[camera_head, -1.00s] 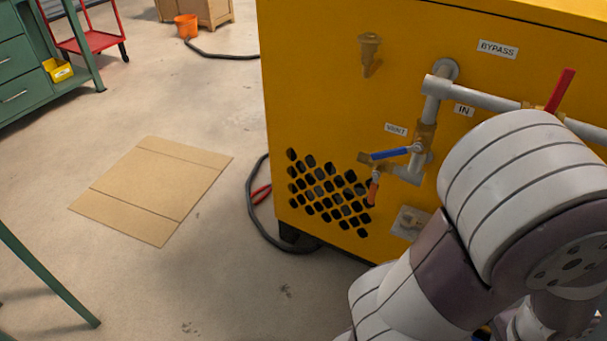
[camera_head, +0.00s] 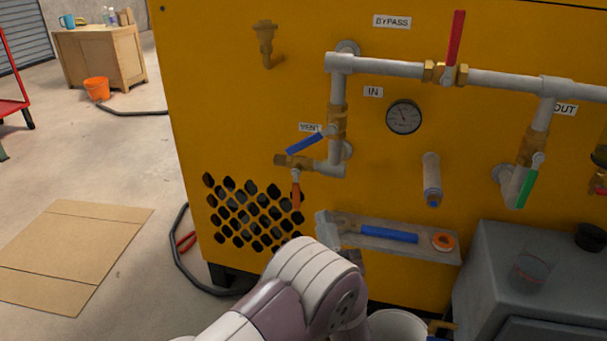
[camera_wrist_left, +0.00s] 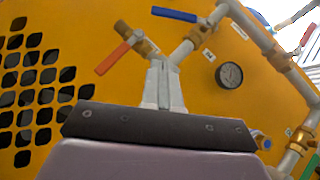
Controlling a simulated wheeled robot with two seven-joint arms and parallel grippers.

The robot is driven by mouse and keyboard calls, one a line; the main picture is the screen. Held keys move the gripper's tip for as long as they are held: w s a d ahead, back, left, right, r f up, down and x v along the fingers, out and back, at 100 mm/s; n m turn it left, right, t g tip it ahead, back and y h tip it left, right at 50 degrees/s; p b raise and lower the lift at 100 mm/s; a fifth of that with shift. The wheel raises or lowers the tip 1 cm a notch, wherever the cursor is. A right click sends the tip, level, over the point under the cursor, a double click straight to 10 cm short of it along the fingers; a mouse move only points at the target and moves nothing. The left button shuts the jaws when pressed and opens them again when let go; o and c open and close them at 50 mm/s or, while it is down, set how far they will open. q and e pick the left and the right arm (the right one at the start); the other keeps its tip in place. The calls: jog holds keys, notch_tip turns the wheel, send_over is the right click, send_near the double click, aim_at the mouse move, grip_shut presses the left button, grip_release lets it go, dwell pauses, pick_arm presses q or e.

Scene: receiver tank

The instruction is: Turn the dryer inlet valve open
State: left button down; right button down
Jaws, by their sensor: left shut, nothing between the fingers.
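The dryer inlet valve (camera_head: 337,121) is a brass body on the upright grey pipe beside the IN label. Its blue lever (camera_head: 305,143) points sideways, down and to the left, across the pipe. The blue lever also shows at the top of the left wrist view (camera_wrist_left: 174,14). My left gripper (camera_head: 322,218) is partly hidden by my arm, below the valve. In the left wrist view its fingers (camera_wrist_left: 163,82) are shut and empty, with the tips apart from the blue lever. My right gripper is not in view.
The vent valve's orange lever (camera_head: 296,188) hangs just below the blue one. A red bypass lever (camera_head: 455,38) stands upright; a green lever (camera_head: 528,188) is at the outlet. A tool shelf (camera_head: 440,252) and grey cabinet (camera_head: 500,240) project low down.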

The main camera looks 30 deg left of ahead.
aim_at(297, 150)
pick_arm(q)
jog(key=x, duration=0.3)
jog(key=s+r+x, duration=0.1)
jog(key=x, duration=0.3)
jog(key=s+p+x, duration=0.1)
jog(key=x, duration=0.3)
jog(key=shift+a+r, duration=0.35)
jog(key=shift+a, duration=0.05)
jog(key=shift+r, duration=0.1)
jog(key=shift+a+r+p, duration=0.4)
jog(key=shift+r+p, duration=0.4)
jog(key=shift+p, duration=0.45)
jog(key=shift+s+a, duration=0.1)
jog(key=shift+a, duration=0.05)
jog(key=shift+f, duration=0.25)
